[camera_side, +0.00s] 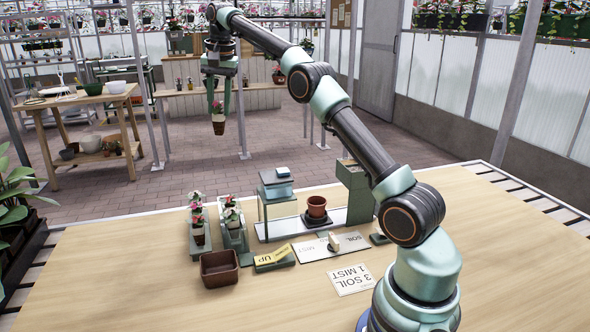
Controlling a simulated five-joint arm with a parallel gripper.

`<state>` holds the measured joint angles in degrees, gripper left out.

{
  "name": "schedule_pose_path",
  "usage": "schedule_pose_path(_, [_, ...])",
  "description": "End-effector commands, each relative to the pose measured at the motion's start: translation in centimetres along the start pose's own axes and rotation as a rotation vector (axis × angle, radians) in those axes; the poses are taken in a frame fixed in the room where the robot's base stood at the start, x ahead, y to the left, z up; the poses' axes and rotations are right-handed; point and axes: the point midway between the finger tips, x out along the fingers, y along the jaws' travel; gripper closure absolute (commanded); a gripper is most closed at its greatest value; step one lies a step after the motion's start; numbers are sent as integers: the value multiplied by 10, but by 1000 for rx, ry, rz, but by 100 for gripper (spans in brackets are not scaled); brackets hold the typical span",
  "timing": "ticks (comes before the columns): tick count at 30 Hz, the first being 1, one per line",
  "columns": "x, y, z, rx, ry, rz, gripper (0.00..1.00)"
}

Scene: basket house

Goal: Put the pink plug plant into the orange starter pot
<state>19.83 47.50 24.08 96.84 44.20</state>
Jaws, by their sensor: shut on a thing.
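My gripper (219,92) is high above the far side of the table, pointing down. It is shut on a plug plant (218,126) with a brown tapered root plug, green leaves and a small flower that looks pink or red. The plant hangs upright, well clear of the table. The orange starter pot (316,206) stands upright on a dark round base, to the right of and below my gripper in the picture. The pot's inside is mostly hidden; no plant shows above its rim.
A brown square container (219,269) and a yellow UP sign (274,256) are in front. A glass-sided dispenser (277,200) and a green-grey post (355,190) flank the pot. A recipe card (351,280) lies flat nearby.

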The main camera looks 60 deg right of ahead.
Motion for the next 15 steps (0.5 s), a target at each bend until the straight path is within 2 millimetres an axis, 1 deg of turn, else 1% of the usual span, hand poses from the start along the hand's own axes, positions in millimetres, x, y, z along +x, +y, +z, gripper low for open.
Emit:
schedule_pose_path(11, [-13,0,0,0,1,-1,100])
schedule_pose_path(15, [-17,10,-7,10,3,3,100])
